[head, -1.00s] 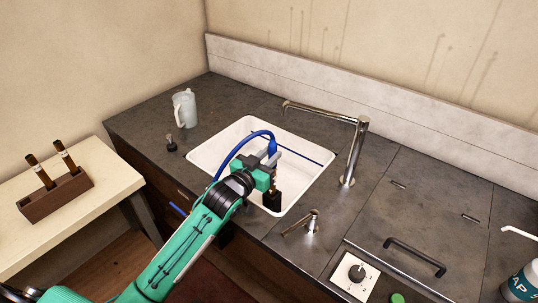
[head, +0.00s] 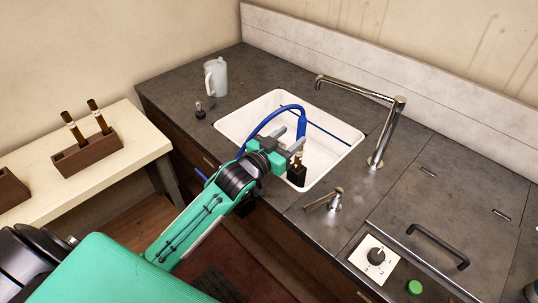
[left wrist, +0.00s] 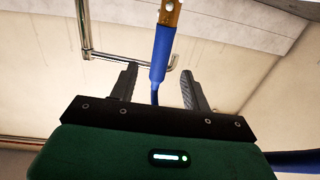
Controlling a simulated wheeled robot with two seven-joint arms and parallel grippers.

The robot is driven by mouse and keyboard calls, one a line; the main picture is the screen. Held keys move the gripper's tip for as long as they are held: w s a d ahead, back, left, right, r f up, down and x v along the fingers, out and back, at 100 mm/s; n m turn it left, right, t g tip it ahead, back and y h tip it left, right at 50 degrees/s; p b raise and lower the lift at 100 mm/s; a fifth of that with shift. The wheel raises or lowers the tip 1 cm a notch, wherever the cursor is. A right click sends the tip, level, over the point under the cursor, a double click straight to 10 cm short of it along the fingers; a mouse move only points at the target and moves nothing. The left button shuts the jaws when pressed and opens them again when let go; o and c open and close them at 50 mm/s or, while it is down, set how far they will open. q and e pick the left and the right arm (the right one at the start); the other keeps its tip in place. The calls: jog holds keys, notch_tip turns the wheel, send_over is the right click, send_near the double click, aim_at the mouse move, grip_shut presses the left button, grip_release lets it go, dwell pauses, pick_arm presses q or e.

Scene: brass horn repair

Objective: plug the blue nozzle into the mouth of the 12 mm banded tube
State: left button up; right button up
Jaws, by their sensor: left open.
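The blue nozzle (head: 302,126) stands over the sink, at the end of an arched blue hose. In the left wrist view the nozzle (left wrist: 160,55) meets a brass tube (left wrist: 170,12) with a dark spot; that view appears upside down. They look joined end to end, but I cannot tell how deep the nozzle sits. The brass tube stands in a black block (head: 297,175) in the sink, partly hidden by my gripper. My left gripper (head: 294,144) is open, and its fingers (left wrist: 157,85) stand apart either side of the nozzle and hose. My right gripper is out of view.
A white sink (head: 236,119) is set in the dark counter, with a tall tap (head: 386,135) and a small lever (head: 333,201) beside it. A jug (head: 216,78) stands back left. A wooden rack (head: 88,154) with banded tubes is on the side table.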

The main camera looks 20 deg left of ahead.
pick_arm(q)
jog(key=b+v, duration=0.1)
jog(key=v, duration=0.8)
jog(key=shift+s+b, duration=0.4)
jog(key=shift+a, duration=0.1)
